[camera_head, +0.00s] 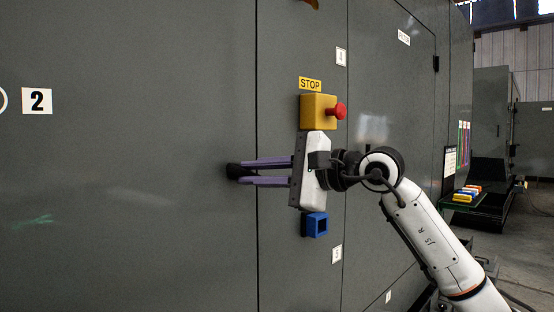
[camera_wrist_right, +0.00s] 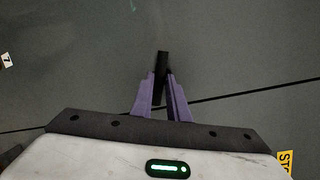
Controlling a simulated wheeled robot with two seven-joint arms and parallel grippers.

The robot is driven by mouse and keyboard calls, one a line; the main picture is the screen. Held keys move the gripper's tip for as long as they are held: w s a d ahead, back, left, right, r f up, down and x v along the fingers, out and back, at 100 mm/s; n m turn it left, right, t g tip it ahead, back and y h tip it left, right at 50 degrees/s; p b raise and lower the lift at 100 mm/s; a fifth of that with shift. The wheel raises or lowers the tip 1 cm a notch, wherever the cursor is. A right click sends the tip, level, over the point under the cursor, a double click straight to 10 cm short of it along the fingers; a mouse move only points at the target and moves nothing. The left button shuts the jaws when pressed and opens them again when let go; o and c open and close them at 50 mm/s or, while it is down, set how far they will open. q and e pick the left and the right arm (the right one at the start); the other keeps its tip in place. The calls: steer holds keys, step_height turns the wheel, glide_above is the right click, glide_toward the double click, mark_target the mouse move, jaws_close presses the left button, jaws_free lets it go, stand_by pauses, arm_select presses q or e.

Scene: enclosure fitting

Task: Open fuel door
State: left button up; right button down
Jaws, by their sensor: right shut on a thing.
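The fuel door is a flat grey panel (camera_head: 130,120) on the left of the head view, with a thin vertical seam along its right side. A small black handle (camera_head: 235,171) sits on it just left of that seam. My right gripper (camera_head: 242,172) reaches in from the right with its purple fingers at the handle. In the right wrist view the black handle (camera_wrist_right: 162,62) stands between the fingertips, and my right gripper (camera_wrist_right: 162,78) is shut on it. The panel looks flush with the wall around it. My left gripper is not in view.
A yellow box (camera_head: 315,112) with a red button (camera_head: 340,111) under a STOP label (camera_head: 310,84) is just above my right gripper. A blue square fitting (camera_head: 315,225) is just below it. A rack with coloured items (camera_head: 466,193) stands at far right.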

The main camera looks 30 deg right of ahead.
steer(key=shift+r+n+h+p, duration=0.15)
steer(key=shift+n+h+p, duration=0.4)
steer(key=shift+n, duration=0.85)
